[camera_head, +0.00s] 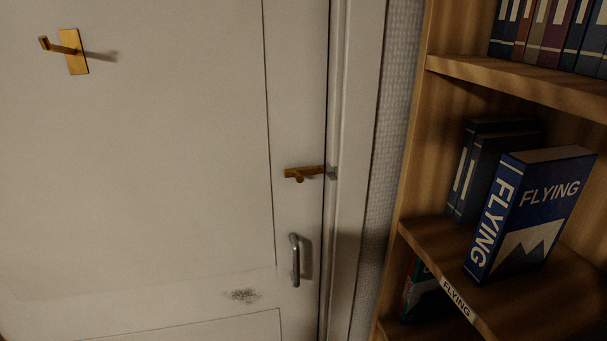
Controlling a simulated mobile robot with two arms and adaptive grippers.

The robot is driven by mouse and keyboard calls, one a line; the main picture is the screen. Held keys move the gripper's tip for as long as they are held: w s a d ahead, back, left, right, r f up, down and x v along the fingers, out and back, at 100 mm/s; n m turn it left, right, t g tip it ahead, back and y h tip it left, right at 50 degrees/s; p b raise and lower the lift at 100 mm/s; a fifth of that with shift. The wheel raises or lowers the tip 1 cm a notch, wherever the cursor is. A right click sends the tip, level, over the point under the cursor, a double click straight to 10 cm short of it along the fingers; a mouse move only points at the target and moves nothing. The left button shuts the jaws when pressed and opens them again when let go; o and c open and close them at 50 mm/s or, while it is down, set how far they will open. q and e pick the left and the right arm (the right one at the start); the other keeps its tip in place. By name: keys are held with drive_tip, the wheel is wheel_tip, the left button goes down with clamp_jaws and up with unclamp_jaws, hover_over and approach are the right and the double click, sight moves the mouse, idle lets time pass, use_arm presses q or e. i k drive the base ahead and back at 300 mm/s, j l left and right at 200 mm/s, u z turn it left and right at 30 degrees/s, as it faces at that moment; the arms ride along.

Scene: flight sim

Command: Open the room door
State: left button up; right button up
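The white room door (150,170) fills the left and middle of the head view and looks closed against its frame (353,170). A metal pull handle (295,261) stands upright near the door's right edge. Above it is a brass latch (304,173) with a small knob; its bar reaches right toward a catch (332,173) at the frame. Whether the bar sits in the catch I cannot tell for sure. Neither of my grippers is in view.
A brass hook (70,50) sticks out from the door's upper left. A wooden bookshelf (415,150) stands close to the right of the frame, with a blue book titled FLYING (528,215) and several others. A dark smudge (243,295) marks the lower door.

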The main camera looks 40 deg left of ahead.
sight(147, 147)
drive_tip(key=u, duration=2.25)
